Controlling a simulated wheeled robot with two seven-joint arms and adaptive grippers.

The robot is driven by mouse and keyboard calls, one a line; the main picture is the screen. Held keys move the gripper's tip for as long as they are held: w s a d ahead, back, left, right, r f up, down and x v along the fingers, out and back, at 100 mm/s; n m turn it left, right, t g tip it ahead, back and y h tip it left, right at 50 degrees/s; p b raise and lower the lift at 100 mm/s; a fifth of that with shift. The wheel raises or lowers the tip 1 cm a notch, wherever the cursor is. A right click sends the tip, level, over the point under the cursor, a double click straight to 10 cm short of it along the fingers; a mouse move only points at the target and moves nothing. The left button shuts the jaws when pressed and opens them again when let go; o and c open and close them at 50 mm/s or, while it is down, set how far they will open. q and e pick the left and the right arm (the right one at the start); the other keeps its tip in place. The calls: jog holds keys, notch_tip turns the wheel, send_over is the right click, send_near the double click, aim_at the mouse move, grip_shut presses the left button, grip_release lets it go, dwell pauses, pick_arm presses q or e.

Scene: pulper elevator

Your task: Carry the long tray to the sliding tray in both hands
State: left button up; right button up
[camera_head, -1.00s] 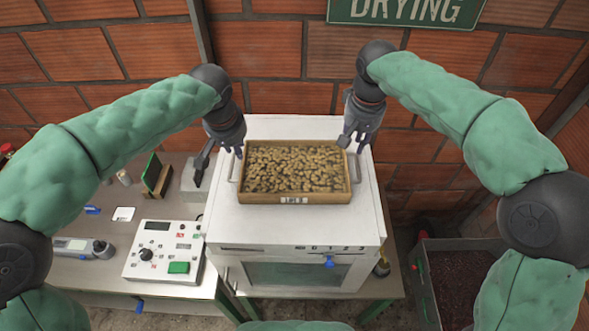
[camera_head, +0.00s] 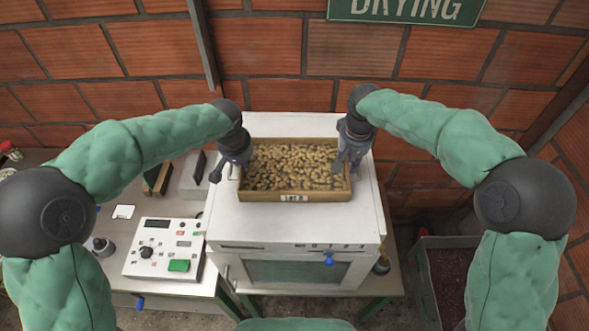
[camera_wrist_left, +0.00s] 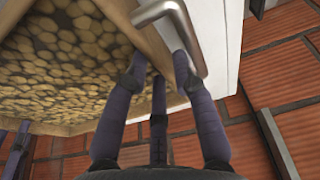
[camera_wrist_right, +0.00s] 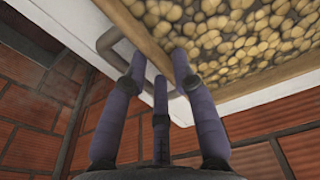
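The long tray (camera_head: 262,197), a wooden box filled with tan beans, lies level on top of a white cabinet (camera_head: 290,225). My left gripper (camera_head: 231,170) is at its left end and my right gripper (camera_head: 346,169) at its right end, both pointing down. In the right wrist view the fingers are also apart, close to the other handle (camera_wrist_right: 108,42). Whether any finger touches is unclear. I cannot make out the sliding tray.
A control box (camera_head: 163,249) with a green button stands on the bench at left, with a grey block (camera_head: 197,177) behind it. A bin (camera_head: 450,280) of dark material stands at lower right. A brick wall closes off the back, with a green sign (camera_head: 405,10).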

pick_arm(q)
grip_shut()
pick_arm(e)
grip_shut()
pick_arm(q)
jog(key=shift+r, duration=0.15)
pick_arm(e)
jog(key=shift+r, duration=0.1)
